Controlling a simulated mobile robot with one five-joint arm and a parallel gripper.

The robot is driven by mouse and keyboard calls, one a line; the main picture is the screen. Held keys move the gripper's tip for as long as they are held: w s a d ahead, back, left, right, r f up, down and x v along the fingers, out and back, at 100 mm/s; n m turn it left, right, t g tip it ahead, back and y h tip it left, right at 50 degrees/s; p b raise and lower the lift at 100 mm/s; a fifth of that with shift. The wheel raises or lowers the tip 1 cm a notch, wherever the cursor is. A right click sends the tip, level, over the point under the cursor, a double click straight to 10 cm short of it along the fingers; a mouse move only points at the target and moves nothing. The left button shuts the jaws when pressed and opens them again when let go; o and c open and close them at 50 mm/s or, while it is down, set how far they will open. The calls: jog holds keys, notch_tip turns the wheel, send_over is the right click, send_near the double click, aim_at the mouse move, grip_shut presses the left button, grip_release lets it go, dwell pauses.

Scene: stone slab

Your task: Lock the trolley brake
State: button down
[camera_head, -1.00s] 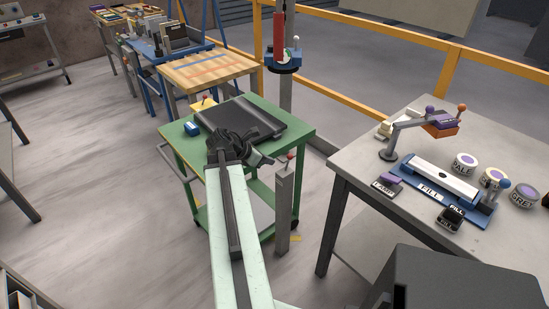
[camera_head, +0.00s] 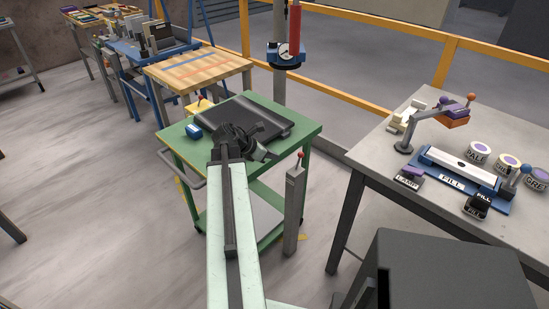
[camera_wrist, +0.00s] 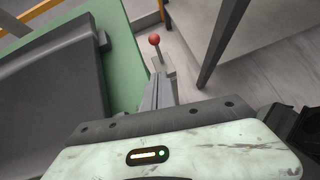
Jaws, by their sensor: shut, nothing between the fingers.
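The green trolley (camera_head: 303,130) stands in the middle of the head view with a dark flat case (camera_head: 240,122) on its top. A grey post (camera_head: 293,212) stands upright at its right side, with a red-knobbed lever (camera_head: 300,155) at its top. The red knob (camera_wrist: 154,39) also shows in the wrist view, ahead of my fingers. I cannot tell if this lever is the brake. My gripper (camera_head: 270,156) is shut and empty, just left of the post, over the trolley's near right part. A gap shows between the gripper and the knob. My arm hides part of the trolley's near side.
A grey workbench (camera_head: 390,160) with a lamp arm, FILL tray and tins stands at the right. A wooden-topped table (camera_head: 198,70) and a yellow rail (camera_head: 350,99) are behind. A blue object (camera_head: 194,131) lies on the trolley.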

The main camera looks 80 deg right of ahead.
jog(key=b, duration=0.5)
send_near(299, 161)
notch_tip(299, 161, down, 4)
jog(key=shift+s+d+r+p, duration=0.3)
jog(key=shift+d+r, duration=0.05)
jog(key=shift+d, duration=0.25)
jog(key=shift+s+d+r+p, duration=0.3)
jog(key=shift+d+r, duration=0.1)
jog(key=shift+d, duration=0.15)
jog(key=shift+s+d, duration=0.4)
